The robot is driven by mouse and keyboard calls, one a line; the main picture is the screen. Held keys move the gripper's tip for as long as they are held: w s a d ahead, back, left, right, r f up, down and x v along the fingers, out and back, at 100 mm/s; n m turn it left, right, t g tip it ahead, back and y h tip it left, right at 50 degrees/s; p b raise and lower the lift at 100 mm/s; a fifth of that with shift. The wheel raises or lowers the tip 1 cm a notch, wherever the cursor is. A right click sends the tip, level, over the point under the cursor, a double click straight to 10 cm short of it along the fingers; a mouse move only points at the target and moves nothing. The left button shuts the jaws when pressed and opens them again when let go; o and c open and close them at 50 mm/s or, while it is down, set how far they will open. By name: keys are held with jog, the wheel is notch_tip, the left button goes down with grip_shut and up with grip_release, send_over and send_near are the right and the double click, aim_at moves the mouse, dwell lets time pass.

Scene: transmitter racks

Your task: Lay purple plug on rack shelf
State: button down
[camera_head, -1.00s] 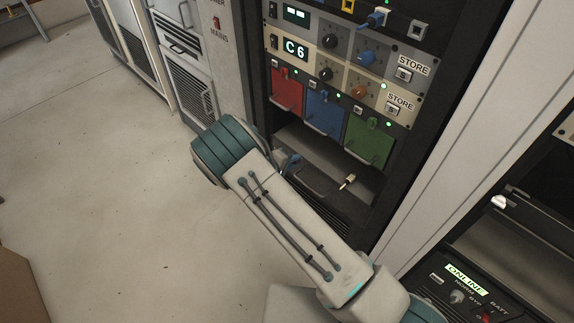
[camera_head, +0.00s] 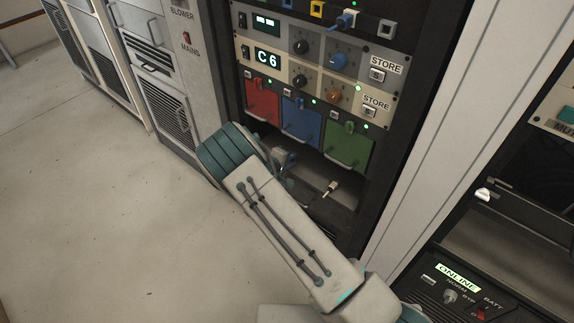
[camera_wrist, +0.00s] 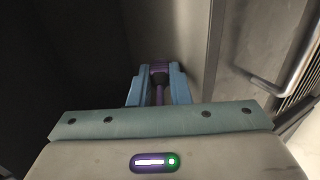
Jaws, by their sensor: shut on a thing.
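The purple plug (camera_wrist: 160,69) is between the two blue fingers of my gripper (camera_wrist: 159,84) in the wrist view, and the fingers are shut on it. In the head view my gripper (camera_head: 285,160) is mostly hidden behind my arm, in front of the opening under the coloured modules. The plug cannot be made out there. The rack shelf (camera_head: 313,170) is the grey surface in that opening, below the red, blue and green modules. Its left part is hidden by my arm.
A small pale plug-like piece (camera_head: 331,188) is at the right of the shelf's front. The green module (camera_head: 348,146) hangs just above. A grey panel with a bar handle (camera_wrist: 285,80) is close on the right in the wrist view; the left side is dark.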

jog(key=shift+w+d, duration=0.1)
jog(key=shift+w, duration=0.1)
jog(key=c, duration=1.3)
grip_release()
jog(key=shift+c, duration=0.2)
jog(key=shift+o, duration=0.3)
jog(key=shift+s+f, duration=0.1)
jog(key=shift+s+f, duration=0.15)
jog(key=shift+f, duration=0.1)
jog(key=p+v, duration=0.1)
jog(key=v, duration=1.2)
jog(key=shift+r, duration=0.55)
